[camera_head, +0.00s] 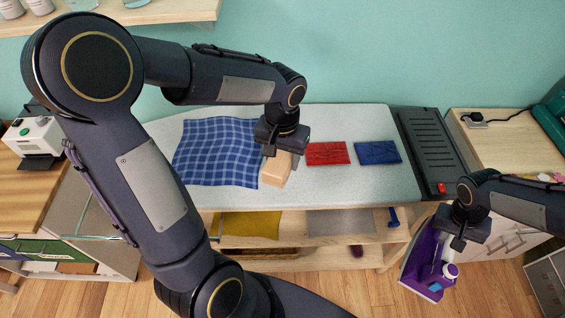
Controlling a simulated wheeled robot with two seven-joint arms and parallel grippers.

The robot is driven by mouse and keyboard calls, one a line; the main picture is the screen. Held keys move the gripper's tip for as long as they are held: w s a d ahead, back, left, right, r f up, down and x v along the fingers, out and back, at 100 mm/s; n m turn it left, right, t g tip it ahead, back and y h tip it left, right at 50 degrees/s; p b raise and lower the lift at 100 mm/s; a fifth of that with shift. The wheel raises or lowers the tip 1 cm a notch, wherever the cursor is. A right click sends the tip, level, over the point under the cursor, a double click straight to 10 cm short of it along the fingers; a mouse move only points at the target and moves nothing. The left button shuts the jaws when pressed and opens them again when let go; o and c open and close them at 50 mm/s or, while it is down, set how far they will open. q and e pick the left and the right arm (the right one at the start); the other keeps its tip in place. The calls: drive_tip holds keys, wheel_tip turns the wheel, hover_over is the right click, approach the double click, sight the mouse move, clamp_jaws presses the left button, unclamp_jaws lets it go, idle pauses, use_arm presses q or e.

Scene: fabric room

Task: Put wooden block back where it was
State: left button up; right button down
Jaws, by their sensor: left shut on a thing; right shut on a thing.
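The wooden block (275,172) is light tan and lies at the right edge of the blue checkered cloth on the ironing-board-like table. My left gripper (282,155) is above the block and shut on its upper end. I cannot tell whether the block touches the surface.
The blue checkered cloth (217,150) covers the left of the pale tabletop (350,190). A folded red cloth (327,153) and a folded blue cloth (378,152) lie right of the block. A black slotted panel (428,138) is at the table's right end. Shelves (300,240) are below.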

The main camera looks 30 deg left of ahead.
use_arm(q)
drive_tip(key=w+a, duration=0.1)
drive_tip(key=w+f, duration=0.1)
drive_tip(key=w, duration=0.1)
drive_tip(key=shift+w+a+f+p, duration=0.1)
drive_tip(key=shift+a+f+p, duration=0.1)
drive_tip(key=shift+a+p, duration=0.2)
use_arm(e)
drive_tip(key=shift+r, duration=0.7)
use_arm(q)
drive_tip(key=w+f, duration=0.1)
drive_tip(key=f, duration=0.1)
drive_tip(key=w+a+f, duration=0.1)
drive_tip(key=w+a+f+p, duration=0.1)
drive_tip(key=f, duration=0.1)
drive_tip(key=shift+w+f, duration=0.35)
drive_tip(key=shift+w, duration=0.05)
use_arm(e)
drive_tip(key=shift+r, duration=0.5)
use_arm(q)
wheel_tip(320, 180, down, 3)
drive_tip(key=shift+w+a+f, duration=0.1)
drive_tip(key=shift+f, duration=0.05)
use_arm(e)
drive_tip(key=shift+r, duration=0.15)
